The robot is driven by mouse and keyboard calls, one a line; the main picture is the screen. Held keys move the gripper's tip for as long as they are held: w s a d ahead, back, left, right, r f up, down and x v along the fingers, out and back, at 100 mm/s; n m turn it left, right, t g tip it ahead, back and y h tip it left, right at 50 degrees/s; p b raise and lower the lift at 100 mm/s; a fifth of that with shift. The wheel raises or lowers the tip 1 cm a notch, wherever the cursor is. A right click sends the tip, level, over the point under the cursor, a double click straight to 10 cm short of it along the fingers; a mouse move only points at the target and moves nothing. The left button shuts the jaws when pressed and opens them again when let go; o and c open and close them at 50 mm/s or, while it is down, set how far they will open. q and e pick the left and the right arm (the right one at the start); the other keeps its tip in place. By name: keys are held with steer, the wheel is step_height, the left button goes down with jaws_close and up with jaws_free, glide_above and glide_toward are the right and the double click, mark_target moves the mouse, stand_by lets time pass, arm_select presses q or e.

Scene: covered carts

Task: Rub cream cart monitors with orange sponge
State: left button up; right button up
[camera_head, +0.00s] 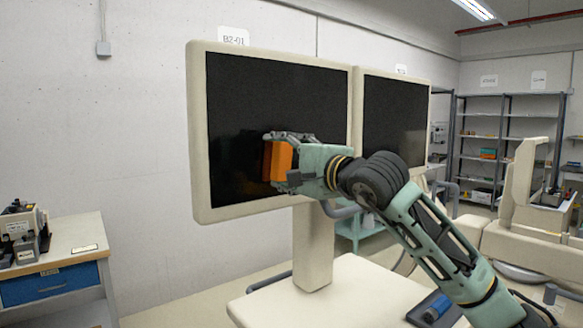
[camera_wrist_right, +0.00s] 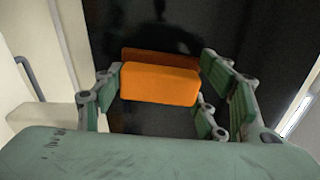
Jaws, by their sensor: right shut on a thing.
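Two cream-framed monitors with dark screens stand on the cream cart (camera_head: 340,295). The near monitor (camera_head: 275,90) is on the left and the far monitor (camera_head: 395,110) is beside it on the right. My right gripper (camera_head: 283,158) is shut on the orange sponge (camera_head: 278,161), in front of the lower middle of the near screen. In the right wrist view the sponge (camera_wrist_right: 160,84) sits between the fingers, with its orange reflection just above it on the dark screen. I cannot tell for sure whether it touches the screen. My left gripper is not in view.
A blue-drawer bench (camera_head: 55,285) with a small machine (camera_head: 22,232) stands at the left. A blue item (camera_head: 437,308) lies in a tray on the cart's right. Another cream cart (camera_head: 530,240) and grey shelves (camera_head: 505,140) are at the right.

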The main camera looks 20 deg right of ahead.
steer(key=shift+s+a, duration=0.2)
steer(key=shift+a, duration=0.3)
steer(key=shift+d+r+p, duration=0.1)
steer(key=shift+r+p, duration=0.3)
steer(key=shift+r, duration=0.35)
steer(key=w+d+p, duration=0.4)
steer(key=d, duration=0.9)
steer(key=shift+w+p, duration=0.35)
steer(key=shift+w, duration=0.05)
steer(key=shift+a, duration=0.1)
